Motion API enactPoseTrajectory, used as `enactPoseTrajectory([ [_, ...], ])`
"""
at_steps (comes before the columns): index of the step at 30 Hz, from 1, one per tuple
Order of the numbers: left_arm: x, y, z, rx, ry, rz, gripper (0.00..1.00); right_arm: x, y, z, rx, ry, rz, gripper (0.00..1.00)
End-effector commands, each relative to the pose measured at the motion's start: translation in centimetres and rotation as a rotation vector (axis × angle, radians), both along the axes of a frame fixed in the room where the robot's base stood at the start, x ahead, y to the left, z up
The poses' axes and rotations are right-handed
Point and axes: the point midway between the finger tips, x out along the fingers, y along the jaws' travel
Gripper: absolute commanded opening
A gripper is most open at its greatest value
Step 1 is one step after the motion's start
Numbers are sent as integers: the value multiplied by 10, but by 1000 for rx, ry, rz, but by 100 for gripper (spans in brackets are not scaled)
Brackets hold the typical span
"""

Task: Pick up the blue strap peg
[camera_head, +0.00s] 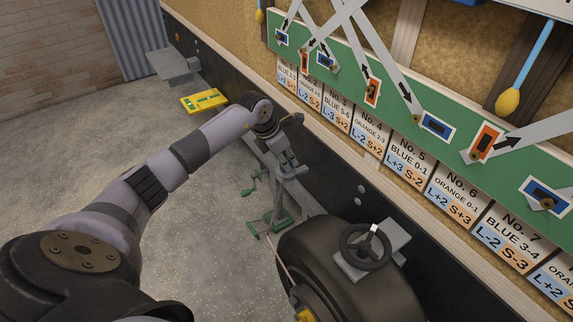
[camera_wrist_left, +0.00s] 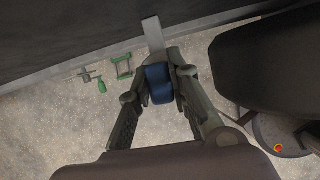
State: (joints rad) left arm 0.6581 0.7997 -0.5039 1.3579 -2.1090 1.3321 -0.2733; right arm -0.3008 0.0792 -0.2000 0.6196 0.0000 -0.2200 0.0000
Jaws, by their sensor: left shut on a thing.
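My left gripper (camera_head: 284,158) hangs beside the dark lower wall in the head view. In the left wrist view its two fingers (camera_wrist_left: 161,78) are closed on either side of a dark blue block, which I take to be the blue strap peg (camera_wrist_left: 159,84). A flat grey strip (camera_wrist_left: 153,34) runs from behind the block toward the wall. I cannot tell whether the strip is joined to it. The block is hidden by the gripper in the head view. My right gripper does not show in either view.
A large dark drum (camera_head: 340,262) stands right of the gripper, with a black handwheel (camera_head: 368,246) beside it. Green-handled hardware (camera_head: 255,228) sits low near the wall. A green board (camera_head: 430,115) carries crossing grey straps. Floor at left is clear.

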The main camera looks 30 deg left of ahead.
Motion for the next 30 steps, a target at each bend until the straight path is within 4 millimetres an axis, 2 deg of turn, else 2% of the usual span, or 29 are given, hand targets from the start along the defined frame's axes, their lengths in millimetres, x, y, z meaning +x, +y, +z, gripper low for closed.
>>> enactPoseTrajectory([
  [5, 1, 1, 38, 3, -7, -1, 0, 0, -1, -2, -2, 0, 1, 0],
  [15, 1, 0, 129, 2, -8, -1, 0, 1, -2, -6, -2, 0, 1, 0],
  [18, 1, 0, 150, 2, -6, 0, 0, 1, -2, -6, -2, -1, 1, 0],
  [24, 0, 0, 174, 1, -3, 1, 0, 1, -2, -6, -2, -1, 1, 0],
  [30, 0, 0, 180, 1, 0, 0, 0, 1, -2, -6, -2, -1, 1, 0],
])
